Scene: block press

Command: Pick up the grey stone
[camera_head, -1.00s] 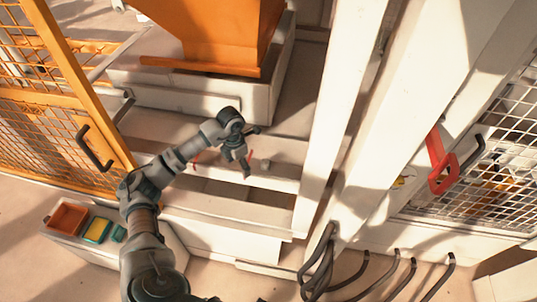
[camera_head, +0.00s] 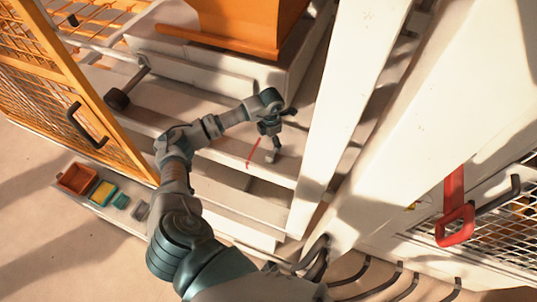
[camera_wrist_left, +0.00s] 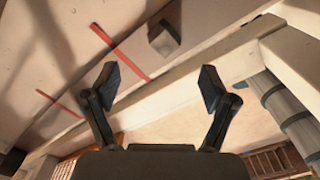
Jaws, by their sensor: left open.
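The grey stone (camera_wrist_left: 165,42) is a small, blocky lump on the pale ledge, just beyond the fingertips in the left wrist view. In the head view the stone (camera_head: 270,158) is tiny and lies close to the fingertips, partly hard to separate from them. My left gripper (camera_wrist_left: 158,84) is open with nothing between its two dark fingers. In the head view my left gripper (camera_head: 273,148) hangs above the ledge, pointing down. Whether a finger touches the stone cannot be told. My right gripper is not in view.
Red lines (camera_wrist_left: 118,50) mark the ledge beside the stone. An orange press part (camera_head: 245,28) stands behind. A white post (camera_head: 345,100) rises to the right. An orange mesh door (camera_head: 70,100) is at the left. Small bins (camera_head: 78,178) sit lower left.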

